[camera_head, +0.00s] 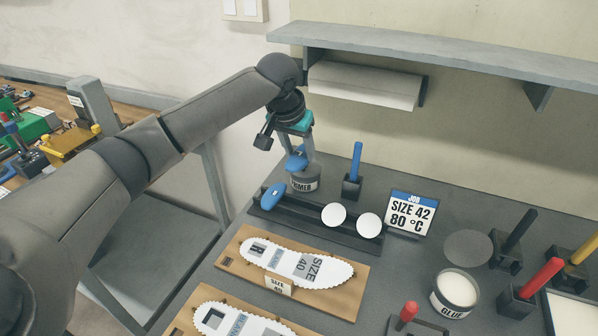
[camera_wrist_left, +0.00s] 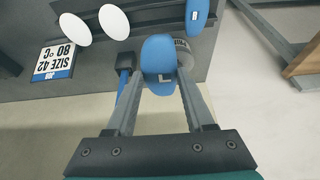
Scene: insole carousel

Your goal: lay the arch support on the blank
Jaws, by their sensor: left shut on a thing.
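My left gripper (camera_head: 299,153) is shut on a blue arch support (camera_wrist_left: 158,58) marked L. It holds this piece in the air, in front of or above the primer tin; it also shows in the head view (camera_head: 296,163). A second blue arch support (camera_head: 273,197) lies at the left end of a dark rack (camera_head: 309,230), and shows at the top of the left wrist view (camera_wrist_left: 199,14). A white blank (camera_head: 326,270) marked R and SIZE 40 lies on a wooden board (camera_head: 232,267). Another white blank (camera_head: 238,322) is cut off at the bottom edge. My right gripper is not in view.
Two white discs (camera_head: 334,215) (camera_head: 369,226) sit on the rack. A primer tin (camera_head: 305,182), a blue-handled tool (camera_head: 356,163) and a job sign (camera_head: 410,213) reading SIZE 42, 80 °C stand behind. A glue pot (camera_head: 455,292) and coloured handles stand at right. A shelf (camera_head: 450,54) overhangs the back.

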